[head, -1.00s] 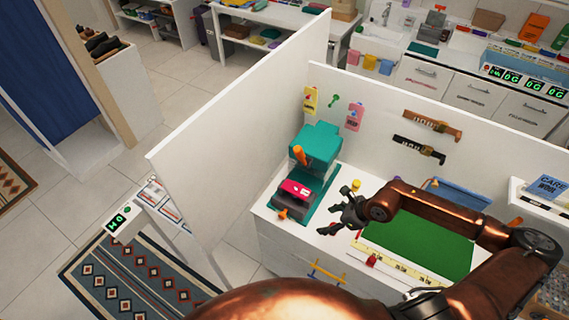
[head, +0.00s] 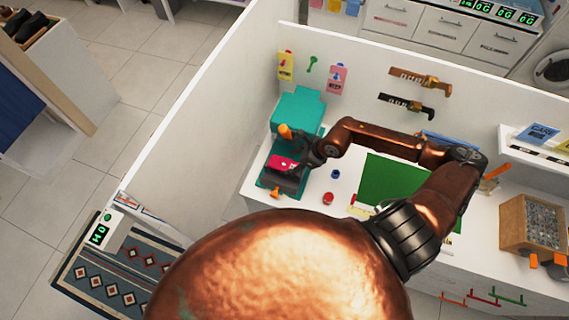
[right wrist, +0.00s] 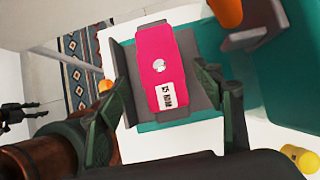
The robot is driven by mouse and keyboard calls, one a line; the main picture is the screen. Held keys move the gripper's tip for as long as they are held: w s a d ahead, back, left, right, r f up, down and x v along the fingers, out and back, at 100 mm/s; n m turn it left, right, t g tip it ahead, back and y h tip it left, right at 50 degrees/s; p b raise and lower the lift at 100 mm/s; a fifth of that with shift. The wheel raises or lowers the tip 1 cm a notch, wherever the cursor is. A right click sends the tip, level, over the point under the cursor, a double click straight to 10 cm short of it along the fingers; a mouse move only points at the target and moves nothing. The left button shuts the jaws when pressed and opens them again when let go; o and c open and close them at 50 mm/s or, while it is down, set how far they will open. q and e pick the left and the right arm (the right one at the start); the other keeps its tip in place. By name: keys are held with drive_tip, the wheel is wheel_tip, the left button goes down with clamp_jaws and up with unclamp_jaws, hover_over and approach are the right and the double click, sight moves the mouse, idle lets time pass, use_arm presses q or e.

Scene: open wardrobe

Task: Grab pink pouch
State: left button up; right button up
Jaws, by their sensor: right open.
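The pink pouch (head: 283,163) lies on the grey plate of a teal press-like device (head: 298,112) with an orange handle (head: 285,131). In the right wrist view the pouch (right wrist: 160,65) is flat, with a pale round mark and a white label. My right gripper (head: 308,153) is at the pouch's right side in the head view. In the right wrist view its open fingers (right wrist: 163,84) stand on either side of the pouch's near end, with nothing gripped. A dark gripper, seemingly my left (right wrist: 20,113), shows at the left edge; its opening is unclear.
The device stands on a white counter near a white partition (head: 215,110). A green mat (head: 388,180), a red item (head: 328,198) and a blue item (head: 335,174) lie to the right. A wooden box (head: 533,223) stands far right.

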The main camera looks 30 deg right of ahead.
sight(285, 164)
drive_tip(key=shift+w+a+f, duration=0.4)
drive_tip(key=shift+w+f, duration=0.25)
drive_tip(key=shift+w, duration=0.15)
drive_tip(key=shift+s+f, duration=0.2)
drive_tip(key=shift+f, duration=0.2)
drive_tip(key=shift+s+a, duration=0.1)
drive_tip(key=shift+w+f, duration=0.1)
drive_tip(key=shift+w, duration=0.2)
drive_tip(key=shift+c, duration=0.4)
drive_tip(key=shift+s, duration=0.15)
drive_tip(key=c, duration=1.1)
use_arm(q)
drive_tip(key=w, duration=0.1)
drive_tip(key=w+r, duration=0.1)
drive_tip(key=shift+w, duration=0.35)
use_arm(e)
drive_tip(key=shift+c, duration=0.2)
